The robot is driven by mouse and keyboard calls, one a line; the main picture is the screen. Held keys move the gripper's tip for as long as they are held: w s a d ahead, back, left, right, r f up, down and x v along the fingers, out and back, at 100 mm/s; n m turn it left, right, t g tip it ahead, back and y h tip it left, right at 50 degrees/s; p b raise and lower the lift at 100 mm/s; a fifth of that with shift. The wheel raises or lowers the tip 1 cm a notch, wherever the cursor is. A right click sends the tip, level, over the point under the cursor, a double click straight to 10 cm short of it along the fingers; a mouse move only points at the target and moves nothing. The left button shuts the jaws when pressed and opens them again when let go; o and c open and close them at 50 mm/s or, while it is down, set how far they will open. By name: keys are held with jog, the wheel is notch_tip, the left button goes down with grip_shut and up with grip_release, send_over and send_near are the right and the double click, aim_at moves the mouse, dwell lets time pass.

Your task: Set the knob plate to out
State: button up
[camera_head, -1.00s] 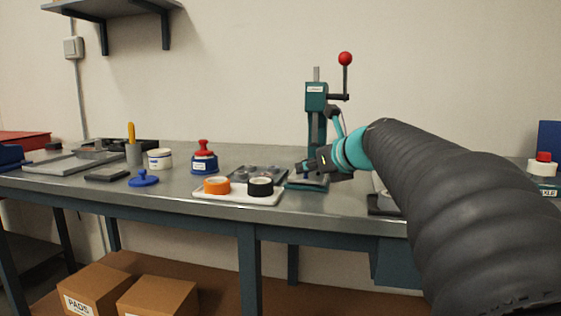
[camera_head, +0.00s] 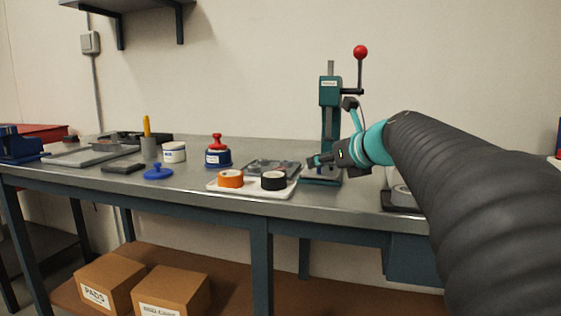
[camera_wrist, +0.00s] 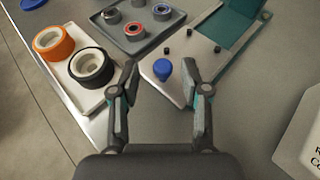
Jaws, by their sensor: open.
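The knob plate (camera_wrist: 203,52) is a light grey slab with a round blue knob (camera_wrist: 162,70) near its near-left end and small black pegs on top. It lies against the teal base (camera_wrist: 240,22) of the lever press (camera_head: 329,92). In the wrist view my gripper (camera_wrist: 160,72) is open and empty, one finger on each side of the knob in the picture. I cannot tell how high the fingertips are above it. In the head view my gripper (camera_head: 314,160) is just in front of the press column, and hides part of it.
Left of the plate are a grey tray of rings (camera_wrist: 148,43) and a white tray (camera_wrist: 87,97) with an orange roll (camera_wrist: 53,43) and a black roll (camera_wrist: 92,67). A white labelled block (camera_wrist: 300,135) lies at the right. Bare bench shows between it and the plate.

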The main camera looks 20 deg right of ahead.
jog(key=v, duration=1.1)
jog(key=shift+f, duration=0.1)
